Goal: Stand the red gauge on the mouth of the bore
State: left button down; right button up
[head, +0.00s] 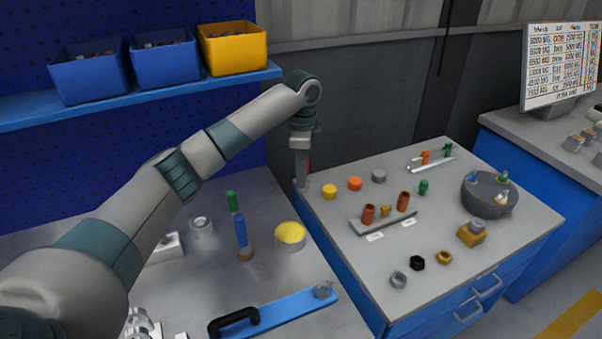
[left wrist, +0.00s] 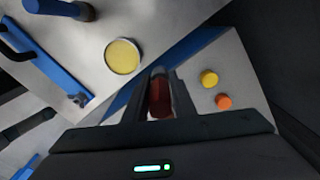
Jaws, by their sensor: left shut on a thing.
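My left gripper (head: 303,180) is shut on the red gauge (head: 307,163) and holds it beside the left edge of the right-hand worktop. In the left wrist view the dark red gauge (left wrist: 160,97) sits between the two fingers of my left gripper (left wrist: 159,85), and its far end is not clear. A pale flanged ring (head: 201,227) stands on the left-hand worktop; I cannot tell whether its opening is the bore. A dark grey round housing (head: 489,197) with small coloured pieces on top stands on the right-hand worktop.
A yellow-topped round tin (head: 290,235), a blue cylinder (head: 241,231) and a blue bar with a black handle (head: 285,313) are on the left. A rack with orange-brown cylinders (head: 385,221) and yellow and orange discs (head: 354,184) are on the right. Blue and yellow bins (head: 166,64) line the shelf.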

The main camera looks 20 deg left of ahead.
pick_arm(q)
jog(key=shift+r, duration=0.1)
